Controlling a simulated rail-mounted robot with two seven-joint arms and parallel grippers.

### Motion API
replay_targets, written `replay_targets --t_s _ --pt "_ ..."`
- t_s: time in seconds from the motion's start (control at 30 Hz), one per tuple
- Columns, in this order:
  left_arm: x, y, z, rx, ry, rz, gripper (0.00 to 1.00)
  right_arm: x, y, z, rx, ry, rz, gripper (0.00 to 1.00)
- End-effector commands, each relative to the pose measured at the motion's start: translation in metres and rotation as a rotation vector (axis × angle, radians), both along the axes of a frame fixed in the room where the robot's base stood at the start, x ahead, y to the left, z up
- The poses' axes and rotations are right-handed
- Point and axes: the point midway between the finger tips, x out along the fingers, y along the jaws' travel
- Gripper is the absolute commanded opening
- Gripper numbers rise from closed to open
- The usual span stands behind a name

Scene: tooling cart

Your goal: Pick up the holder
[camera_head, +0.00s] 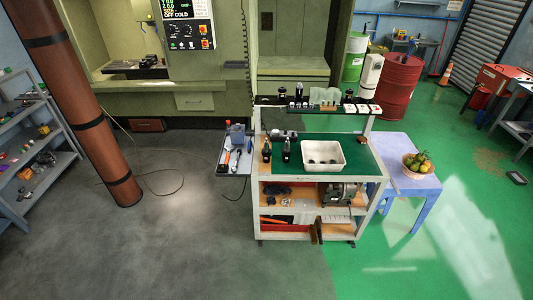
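Two dark tool holders stand upright on the cart's green top: a left one (267,152) and a right one (287,150), just left of a white bin (323,156). More dark holder-like pieces stand on the raised back shelf, one at its left (282,93) and one toward its right (348,96). Which of these is the holder of the task I cannot tell. The white bin holds several small dark pieces, too small to make out. Neither of my grippers shows in the head view.
The tooling cart (300,180) has lower shelves with parts. A side tray (233,160) with hand tools hangs at its left. The floor (200,240) in front is clear.

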Motion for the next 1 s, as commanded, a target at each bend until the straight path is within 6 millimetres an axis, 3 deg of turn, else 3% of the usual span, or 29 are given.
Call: replay_targets --t_s 0.5,0.8,1.0 --pt "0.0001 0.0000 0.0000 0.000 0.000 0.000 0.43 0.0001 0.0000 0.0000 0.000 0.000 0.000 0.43" --pt "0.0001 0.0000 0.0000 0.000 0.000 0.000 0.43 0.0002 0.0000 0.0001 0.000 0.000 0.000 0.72" --pt "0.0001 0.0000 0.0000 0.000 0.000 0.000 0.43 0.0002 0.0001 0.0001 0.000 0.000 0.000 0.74"
